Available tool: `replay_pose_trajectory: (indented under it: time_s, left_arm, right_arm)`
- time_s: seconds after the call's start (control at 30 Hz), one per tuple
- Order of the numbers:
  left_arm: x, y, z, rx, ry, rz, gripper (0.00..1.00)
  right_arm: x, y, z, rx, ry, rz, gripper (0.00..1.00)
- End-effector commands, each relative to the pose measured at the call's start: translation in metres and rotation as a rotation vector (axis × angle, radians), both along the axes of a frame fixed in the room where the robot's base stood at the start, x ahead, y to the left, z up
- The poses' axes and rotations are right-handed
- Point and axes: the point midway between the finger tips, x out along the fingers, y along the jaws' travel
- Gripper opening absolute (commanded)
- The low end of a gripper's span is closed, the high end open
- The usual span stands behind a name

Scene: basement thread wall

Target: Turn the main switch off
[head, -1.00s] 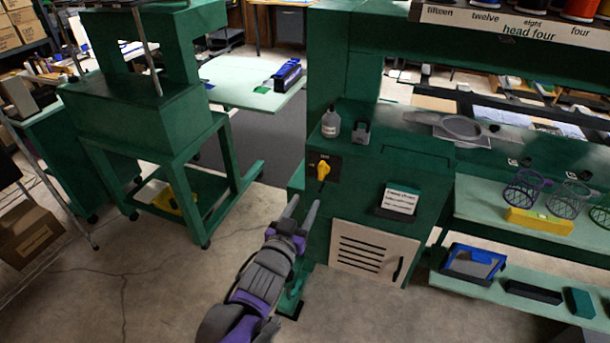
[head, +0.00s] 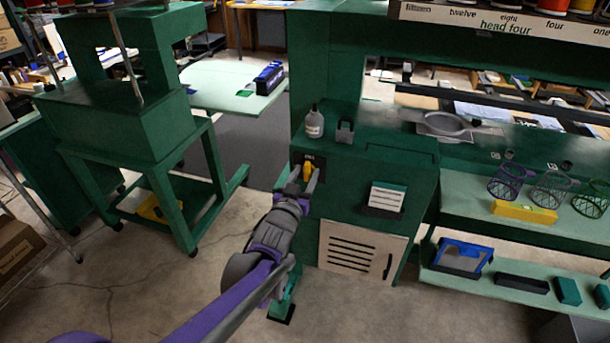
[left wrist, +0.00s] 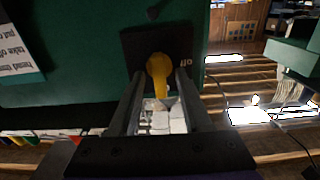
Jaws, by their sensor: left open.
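The main switch is a yellow rotary handle (head: 307,170) on a dark square plate on the front of the green machine cabinet (head: 365,225). My left gripper (head: 304,181) is at the switch, its two fingers reaching up on either side of the handle. In the left wrist view the yellow handle (left wrist: 160,72) lies between the open fingertips (left wrist: 160,95), with its narrow end towards the gripper. I cannot tell whether a finger touches it. The word "off" is on the plate's right side in that view. My right gripper is not in view.
A bottle (head: 314,123) and a dark padlock-shaped item (head: 345,131) stand on the cabinet top. A label card (head: 386,197) and a vented panel (head: 360,250) are on its front. A green stand (head: 130,150) is to the left, with open floor between.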

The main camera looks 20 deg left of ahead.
Motion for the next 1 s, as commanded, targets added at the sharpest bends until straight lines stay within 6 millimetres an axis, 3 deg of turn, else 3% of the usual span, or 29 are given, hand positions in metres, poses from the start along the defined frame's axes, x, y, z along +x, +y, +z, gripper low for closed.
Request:
replay_pose_trajectory:
  time_s: [0.2,0.47,1.0]
  left_arm:
    - [0.0000,-0.0001,0.0000,0.000,0.000,0.000,0.47]
    - [-0.0002,-0.0001,0.0000,-0.001,0.000,0.000,0.00]
    - [-0.0004,0.0010,-0.0003,-0.113,0.005,0.000,0.00]
  right_arm:
    - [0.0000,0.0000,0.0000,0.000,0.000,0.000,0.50]
    - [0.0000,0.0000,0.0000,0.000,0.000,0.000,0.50]
    - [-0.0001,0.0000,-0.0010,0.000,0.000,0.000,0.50]
